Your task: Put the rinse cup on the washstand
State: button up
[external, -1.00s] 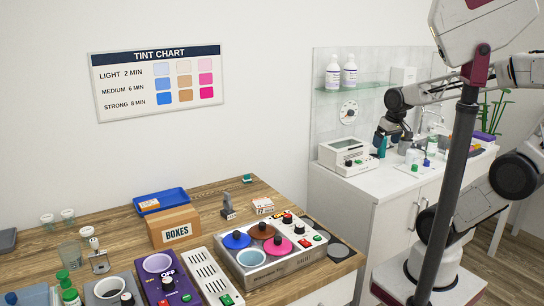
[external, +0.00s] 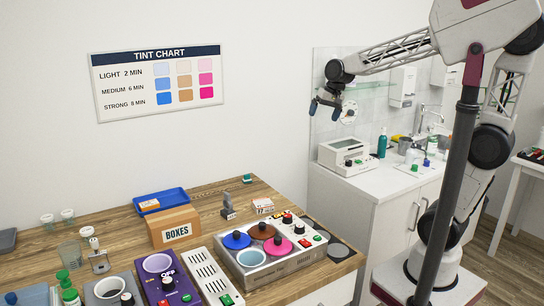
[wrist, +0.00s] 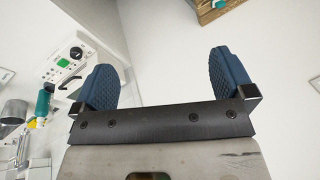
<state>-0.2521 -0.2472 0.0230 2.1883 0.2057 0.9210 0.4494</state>
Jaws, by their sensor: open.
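The washstand (external: 376,181) is the white cabinet with a tap at the right. A grey metal cup (external: 405,146) stands at its back; a metal cup also shows at the left edge of the wrist view (wrist: 14,114). I cannot tell whether this is the rinse cup. A clear cup (external: 69,254) and two small clear cups (external: 67,215) stand on the wooden counter (external: 110,215) at the left. My gripper (external: 325,111) is in the air above the washstand's left end, apart from everything. In the wrist view its blue fingers (wrist: 160,62) are spread and empty.
A white device (external: 345,155) stands at the washstand's left end. A teal bottle (external: 382,145) and small capped bottles (external: 414,158) stand right of it. A glass shelf (external: 370,90) is on the wall behind my gripper. The washstand's front left top is clear.

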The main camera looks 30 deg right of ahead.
jog(key=w+a+r+m+g+y, duration=0.1)
jog(key=w+a, duration=0.5)
jog(key=a, duration=0.5)
jog(key=w+a+m+y, duration=0.1)
jog(key=w+a+m, duration=0.1)
jog(key=w+a, duration=0.65)
jog(key=w+a+f+m+g+y, duration=0.1)
jog(key=w+a+f, duration=0.1)
jog(key=a, duration=1.1)
jog(key=w+a+f+m+y, duration=0.1)
jog(key=a, duration=1.2)
jog(key=s+a+f+m+g+y, duration=0.15)
jog(key=a+f, duration=0.25)
jog(key=a, duration=0.9)
jog(key=s+a+f+m+g+h, duration=0.15)
jog(key=a+f, duration=0.35)
jog(key=a, duration=0.9)
jog(key=s+a+f, duration=0.3)
jog(key=a, duration=0.4)
jog(key=s+a+f+m+y, duration=0.1)
jog(key=s+a+f, duration=0.2)
jog(key=a, duration=0.3)
jog(key=s+a+f+m+g, duration=0.1)
jog(key=s+a+f, duration=0.2)
jog(key=s+a, duration=0.2)
jog(key=shift+s+a+f+y, duration=0.25)
jog(key=shift+a+f+y, duration=0.15)
jog(key=shift+a, duration=0.95)
jog(key=shift+x, duration=1.25)
jog(key=shift+a+f, duration=0.1)
